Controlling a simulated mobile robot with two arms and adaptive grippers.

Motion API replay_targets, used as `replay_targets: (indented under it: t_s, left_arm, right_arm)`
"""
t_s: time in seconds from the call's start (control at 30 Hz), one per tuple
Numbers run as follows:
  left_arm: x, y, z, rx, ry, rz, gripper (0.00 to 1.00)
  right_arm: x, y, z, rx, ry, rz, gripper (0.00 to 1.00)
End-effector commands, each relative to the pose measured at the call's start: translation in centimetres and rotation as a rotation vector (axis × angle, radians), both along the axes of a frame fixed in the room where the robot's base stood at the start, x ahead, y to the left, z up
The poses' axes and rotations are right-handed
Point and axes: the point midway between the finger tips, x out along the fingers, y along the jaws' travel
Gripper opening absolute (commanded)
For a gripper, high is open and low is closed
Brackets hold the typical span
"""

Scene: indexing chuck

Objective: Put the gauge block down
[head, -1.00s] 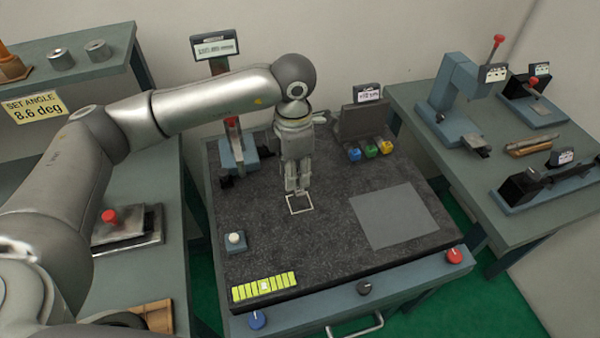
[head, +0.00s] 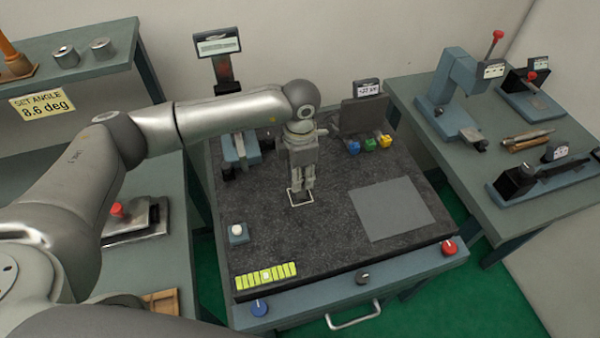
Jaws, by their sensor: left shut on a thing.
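My left gripper (head: 300,192) points straight down over a small white square outline (head: 291,201) on the dark granite plate. Its fingers are shut, with their tips at or just above the plate inside the outline. The gauge block is between the fingertips and is too small and too covered by them to make out. I cannot tell whether it touches the plate. My right gripper is not in view.
The granite plate (head: 300,246) carries a grey mat (head: 392,208) at right, a white button box (head: 237,232) at left and a yellow-green strip (head: 266,275) in front. Blue, green and yellow blocks (head: 369,144) stand behind. The plate between outline and mat is clear.

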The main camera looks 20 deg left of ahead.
Motion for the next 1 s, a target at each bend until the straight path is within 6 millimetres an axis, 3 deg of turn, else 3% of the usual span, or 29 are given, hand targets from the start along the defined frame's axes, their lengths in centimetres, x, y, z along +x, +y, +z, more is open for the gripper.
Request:
replay_targets:
  t_s: [0.2,0.63,1.0]
  left_arm:
    - [0.0,0.0,0.0,0.0,0.0,0.001,0.5]
    - [0.1,0.0,0.8,-0.001,-0.003,0.0,0.5]
    - [0.1,0.0,8.4,-0.001,-0.006,0.0,0.5]
  right_arm:
    - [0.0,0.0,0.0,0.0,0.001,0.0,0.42]
    - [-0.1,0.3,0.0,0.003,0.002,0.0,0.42]
    - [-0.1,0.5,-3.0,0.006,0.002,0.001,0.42]
